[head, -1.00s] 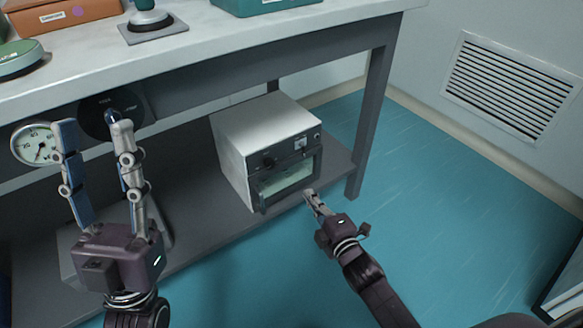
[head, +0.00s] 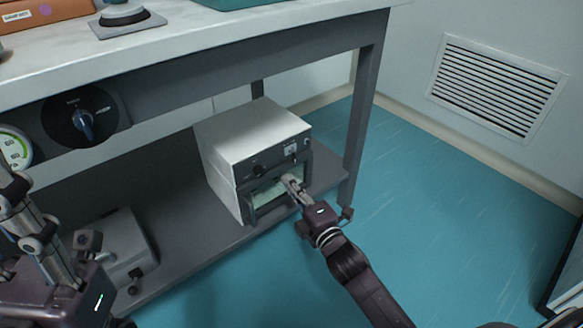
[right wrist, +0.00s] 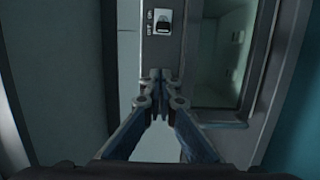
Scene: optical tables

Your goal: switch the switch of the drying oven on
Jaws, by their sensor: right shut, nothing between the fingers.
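The drying oven (head: 238,141) is a white box with a dark front, on the lower shelf under the table. Its small switch (head: 290,150) is on the upper front panel, right of a dark knob (head: 257,171). In the right wrist view the switch (right wrist: 161,22) shows beside the letters OFF and ON; I cannot tell its position. My right gripper (head: 288,181) is shut and empty in front of the oven, below the switch. Its fingertips (right wrist: 160,76) show below the switch in the wrist view, apart from it. My left gripper (head: 30,225) is partly cut off at the left edge.
A dark panel with a large knob (head: 83,122) and a round gauge (head: 14,148) are at the left under the tabletop. A grey device (head: 118,238) stands on the shelf left of the oven. A table leg (head: 366,115) stands right of the oven. The blue floor (head: 430,210) is clear.

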